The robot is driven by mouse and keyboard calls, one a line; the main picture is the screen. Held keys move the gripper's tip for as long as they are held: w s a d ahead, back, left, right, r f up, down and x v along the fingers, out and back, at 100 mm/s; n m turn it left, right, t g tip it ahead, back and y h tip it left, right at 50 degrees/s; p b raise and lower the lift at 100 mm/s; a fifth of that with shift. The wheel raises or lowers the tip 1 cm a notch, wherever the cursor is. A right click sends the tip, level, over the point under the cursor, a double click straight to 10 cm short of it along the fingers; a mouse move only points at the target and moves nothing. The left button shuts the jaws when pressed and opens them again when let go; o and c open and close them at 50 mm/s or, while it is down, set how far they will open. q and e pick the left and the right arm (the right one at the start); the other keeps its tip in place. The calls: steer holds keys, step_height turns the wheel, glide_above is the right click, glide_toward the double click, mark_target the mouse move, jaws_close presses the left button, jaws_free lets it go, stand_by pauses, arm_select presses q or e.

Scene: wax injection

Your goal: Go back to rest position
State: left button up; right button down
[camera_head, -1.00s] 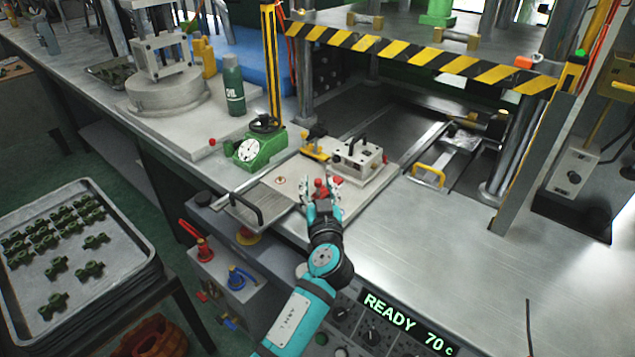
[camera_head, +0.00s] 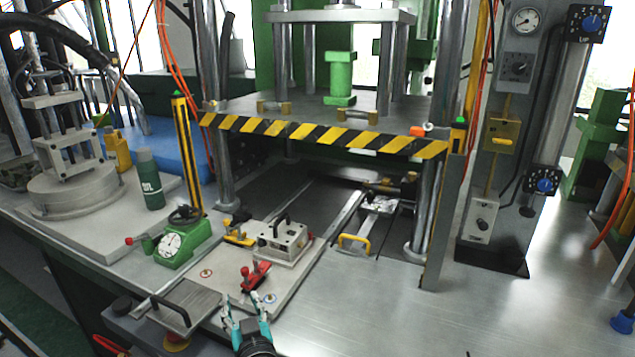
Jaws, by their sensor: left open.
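My left gripper (camera_head: 248,306) is at the bottom of the head view, fingers pointing up into the picture. Its teal fingers are spread apart with nothing between them. It is just in front of a red toggle clamp (camera_head: 255,275) on the pale mould plate (camera_head: 220,262), and a gap shows between the fingers and the clamp. Most of my left arm is cut off by the bottom edge. My right gripper does not show.
A metal mould block (camera_head: 283,243) with a black handle and a yellow clamp (camera_head: 238,232) sit on the plate. A green dial gauge (camera_head: 183,243) stands left. The striped press bar (camera_head: 320,133) spans behind. The steel table (camera_head: 400,310) at right is clear.

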arm_select(q)
steer(key=s+a+f+g, duration=0.1)
steer(key=s+f, duration=0.1)
steer(key=s+a+f+g, duration=0.1)
steer(key=s+a+f, duration=0.1)
steer(key=s+f, duration=0.1)
steer(key=s+a+f+g, duration=0.1)
steer(key=s+f, duration=0.1)
steer(key=shift+s+a+f+g+h, duration=0.25)
steer(key=shift+s+g+h, duration=0.05)
steer(key=shift+g+h, duration=0.1)
steer(key=s+d+f+m+g+h, duration=0.2)
steer(key=s+f+m+g+h, duration=0.2)
steer(key=s, duration=0.8)
steer(key=s+d+f+m+g+h, duration=0.2)
steer(key=s+f+m+g+h, duration=0.15)
steer(key=s, duration=0.85)
step_height(320, 180, down, 26)
steer(key=s+g, duration=0.1)
steer(key=g, duration=0.1)
steer(key=s+a+f, duration=0.3)
steer(key=s+f, duration=1.3)
steer(key=s, duration=0.1)
steer(key=shift+a+f+g, duration=0.15)
steer(key=shift+a+g, duration=0.05)
steer(key=shift+g, duration=0.25)
